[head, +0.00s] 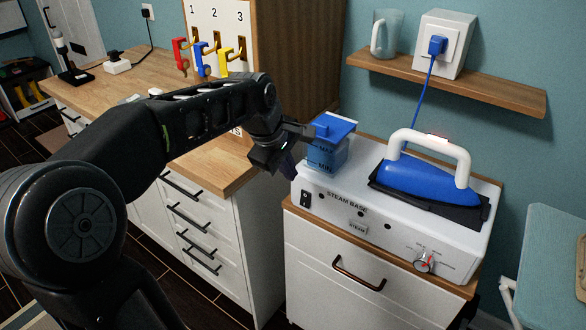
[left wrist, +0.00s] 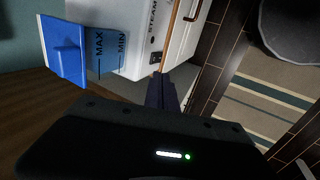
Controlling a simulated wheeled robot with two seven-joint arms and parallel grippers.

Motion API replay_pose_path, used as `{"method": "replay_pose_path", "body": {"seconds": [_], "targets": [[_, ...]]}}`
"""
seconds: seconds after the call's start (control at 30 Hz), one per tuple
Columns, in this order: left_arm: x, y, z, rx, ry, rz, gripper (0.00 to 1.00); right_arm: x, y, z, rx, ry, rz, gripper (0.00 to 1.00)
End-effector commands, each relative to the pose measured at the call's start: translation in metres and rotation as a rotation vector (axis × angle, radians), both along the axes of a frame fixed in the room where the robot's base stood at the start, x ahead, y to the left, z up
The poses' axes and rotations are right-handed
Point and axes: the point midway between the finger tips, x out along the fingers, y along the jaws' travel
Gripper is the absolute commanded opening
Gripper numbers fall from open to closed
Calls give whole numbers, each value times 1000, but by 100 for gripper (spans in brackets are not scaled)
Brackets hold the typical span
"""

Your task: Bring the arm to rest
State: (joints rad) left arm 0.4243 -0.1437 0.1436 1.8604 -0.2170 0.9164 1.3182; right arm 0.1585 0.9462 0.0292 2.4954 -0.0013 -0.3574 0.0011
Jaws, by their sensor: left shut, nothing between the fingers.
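My left arm reaches in from the left in the head view. My left gripper (head: 288,166) is shut and empty, with its fingers pointing down beside the left side of the steam base, near the water tank (head: 326,152). In the left wrist view the shut fingers (left wrist: 161,92) are at the centre, below the steam base. The tank has a blue lid (head: 332,127) and MAX and MIN marks. The tank also shows in the left wrist view (left wrist: 104,45). My right gripper is not in view.
The white steam base (head: 340,205) with a blue iron (head: 425,183) stands on a white cabinet (head: 345,285). A wooden counter (head: 130,72) and a board with coloured hooks (head: 203,20) stand at the left. A shelf (head: 490,90) with a jug (head: 386,35) is above. Floor shows between the cabinets.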

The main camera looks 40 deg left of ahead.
Motion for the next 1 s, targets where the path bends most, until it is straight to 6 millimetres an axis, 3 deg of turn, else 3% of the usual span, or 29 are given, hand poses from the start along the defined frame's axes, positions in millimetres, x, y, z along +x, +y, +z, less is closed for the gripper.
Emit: {"method": "replay_pose_path", "body": {"seconds": [0.3, 0.47, 0.57, 0.67, 0.77, 0.87, 1.0], "targets": [[1, -1, -3, 0, 2, -7, 0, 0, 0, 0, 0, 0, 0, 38], [11, -17, -34, -5, 16, -87, 0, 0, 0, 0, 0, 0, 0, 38], [23, -40, -75, -7, 28, -199, 0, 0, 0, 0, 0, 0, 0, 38], [30, -75, -132, -12, 41, -354, 0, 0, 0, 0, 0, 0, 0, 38], [25, -120, -198, -17, 50, -533, 0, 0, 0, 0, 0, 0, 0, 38], [5, -169, -263, -18, 51, -719, 0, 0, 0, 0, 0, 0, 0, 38], [-51, -233, -342, -14, 52, -971, 0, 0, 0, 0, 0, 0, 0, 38]]}}
